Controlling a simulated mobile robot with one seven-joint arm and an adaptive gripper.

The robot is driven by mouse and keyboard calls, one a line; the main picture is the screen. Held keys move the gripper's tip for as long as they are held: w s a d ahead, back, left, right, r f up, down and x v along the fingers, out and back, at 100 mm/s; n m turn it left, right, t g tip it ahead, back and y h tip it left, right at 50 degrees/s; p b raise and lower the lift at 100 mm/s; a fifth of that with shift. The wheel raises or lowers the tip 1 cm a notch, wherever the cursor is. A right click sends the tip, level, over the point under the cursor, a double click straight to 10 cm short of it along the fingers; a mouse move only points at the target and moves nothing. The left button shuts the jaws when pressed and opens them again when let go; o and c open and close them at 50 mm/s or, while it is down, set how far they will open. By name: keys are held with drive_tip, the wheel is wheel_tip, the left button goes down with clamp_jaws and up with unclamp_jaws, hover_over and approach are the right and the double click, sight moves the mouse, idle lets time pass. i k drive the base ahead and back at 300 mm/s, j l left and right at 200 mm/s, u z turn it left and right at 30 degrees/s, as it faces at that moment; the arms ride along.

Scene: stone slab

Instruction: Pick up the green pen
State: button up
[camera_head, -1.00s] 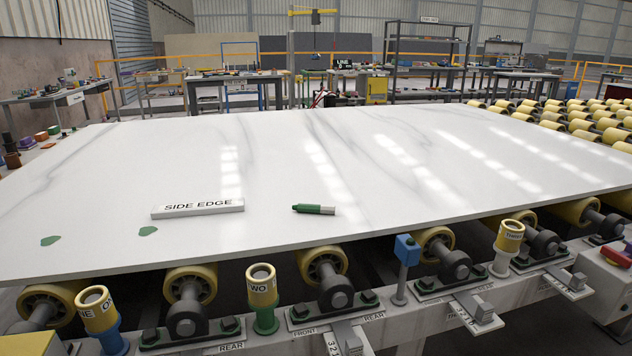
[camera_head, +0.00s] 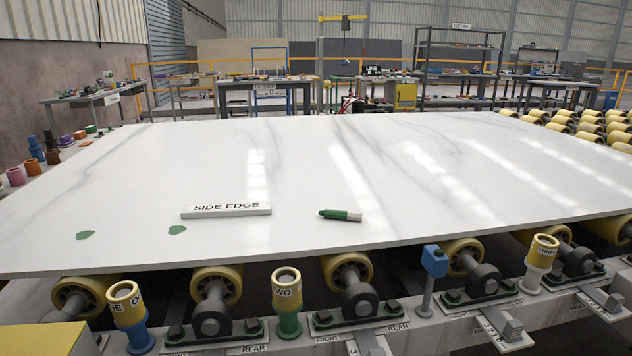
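The green pen (camera_head: 340,215) lies on its side on the white marbled stone slab (camera_head: 300,165), near the slab's front edge. It has a thick green body pointing left and a pale grey section at its right end. It lies right of the white block (camera_head: 226,210) lettered SIDE EDGE, apart from it. My gripper is not in view, and nothing touches the pen.
Two green patches (camera_head: 177,230) mark the slab's front left. Below the front edge are yellow rollers (camera_head: 217,283) and labelled posts, including a green-based one (camera_head: 287,300) and a blue one (camera_head: 432,275). Coloured cups (camera_head: 35,150) stand beyond the left edge. The slab behind the pen is clear.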

sight(349, 215)
drive_tip(key=i+j+z, duration=0.15)
drive_tip(key=j+z, duration=0.6)
drive_tip(key=z, duration=0.2)
drive_tip(key=i, duration=1.05)
